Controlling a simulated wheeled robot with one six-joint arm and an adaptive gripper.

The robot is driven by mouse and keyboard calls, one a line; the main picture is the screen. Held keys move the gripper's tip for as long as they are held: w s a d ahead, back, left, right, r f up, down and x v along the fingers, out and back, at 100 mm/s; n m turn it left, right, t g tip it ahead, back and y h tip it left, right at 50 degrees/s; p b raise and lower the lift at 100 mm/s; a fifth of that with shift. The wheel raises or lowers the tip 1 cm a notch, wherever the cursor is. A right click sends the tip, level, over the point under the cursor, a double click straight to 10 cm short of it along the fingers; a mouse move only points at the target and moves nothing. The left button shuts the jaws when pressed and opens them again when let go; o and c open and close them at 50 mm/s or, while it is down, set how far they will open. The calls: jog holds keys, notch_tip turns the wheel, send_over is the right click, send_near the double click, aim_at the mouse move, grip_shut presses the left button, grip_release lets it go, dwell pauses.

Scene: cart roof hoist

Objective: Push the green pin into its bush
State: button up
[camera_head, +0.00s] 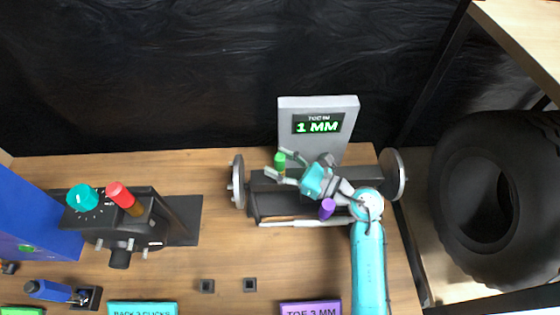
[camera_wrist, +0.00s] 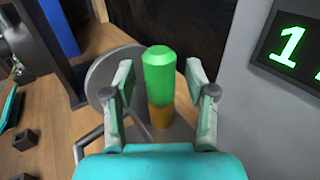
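The green pin (camera_head: 280,162) stands upright near the left end of the dark axle beam. In the wrist view the green pin (camera_wrist: 159,72) has a faceted green head above a brownish-gold lower part. My gripper (camera_head: 279,165) has one finger on each side of the pin. In the wrist view my gripper (camera_wrist: 158,85) is open, with a gap between the pin and each finger. I cannot make out the bush or how deep the pin sits.
A grey panel (camera_head: 345,135) reading "1 MM" stands behind the beam. A purple knob (camera_head: 327,208) is beside my arm. Grey discs (camera_head: 237,182) stand at the beam's ends. A black block with teal (camera_head: 82,198) and red (camera_head: 119,194) knobs is left. Bare bench lies between.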

notch_tip(320, 180, up, 10)
dwell(0.7)
dwell(0.4)
